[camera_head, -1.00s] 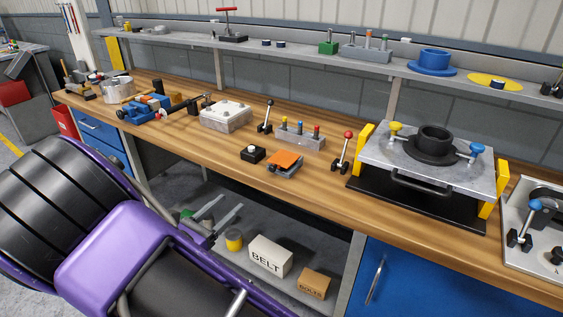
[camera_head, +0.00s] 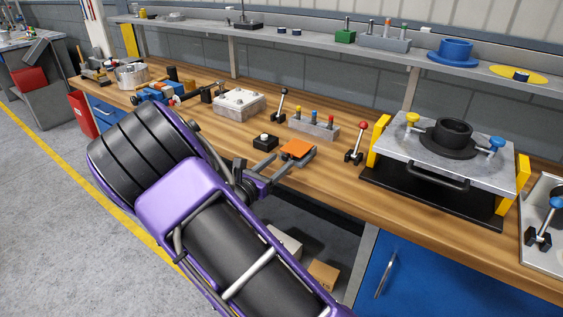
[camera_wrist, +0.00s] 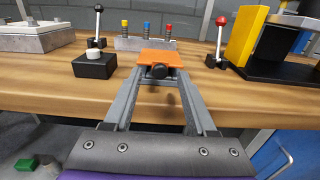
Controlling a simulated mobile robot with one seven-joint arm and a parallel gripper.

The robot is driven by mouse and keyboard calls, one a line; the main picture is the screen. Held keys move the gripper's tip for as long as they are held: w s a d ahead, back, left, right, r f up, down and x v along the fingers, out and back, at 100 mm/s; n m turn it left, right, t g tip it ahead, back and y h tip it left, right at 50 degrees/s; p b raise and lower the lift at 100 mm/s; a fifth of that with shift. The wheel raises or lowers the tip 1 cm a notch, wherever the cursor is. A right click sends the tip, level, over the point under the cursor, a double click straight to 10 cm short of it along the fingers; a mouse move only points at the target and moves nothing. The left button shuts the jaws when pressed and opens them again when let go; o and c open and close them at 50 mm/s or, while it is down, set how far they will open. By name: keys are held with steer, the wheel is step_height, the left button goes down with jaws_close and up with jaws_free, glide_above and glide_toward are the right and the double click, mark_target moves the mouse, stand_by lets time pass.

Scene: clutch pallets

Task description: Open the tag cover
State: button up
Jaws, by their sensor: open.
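The tag cover appears to be the orange plate (camera_head: 298,147) on a small grey base near the front edge of the workbench. The orange plate also shows in the wrist view (camera_wrist: 161,58), lying flat, with a black knob (camera_wrist: 159,71) at its near side. My gripper (camera_head: 283,163) is open, its two grey fingers reaching over the bench edge toward the plate. In the wrist view my gripper (camera_wrist: 160,76) has one finger on each side of the knob as seen; I cannot tell whether either finger touches it. The fingers partly hide the grey base.
A black block with a white button (camera_head: 264,142) stands left of the plate. A block with coloured pegs (camera_head: 314,127) is behind it, and a red-knobbed lever (camera_head: 356,144) is to the right. A metal plate fixture (camera_head: 402,146) stands farther right. Bare wood lies between.

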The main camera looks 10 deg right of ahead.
steer(key=shift+x, duration=0.9)
steer(key=shift+c, duration=0.4)
jaws_close()
stand_by(0.5)
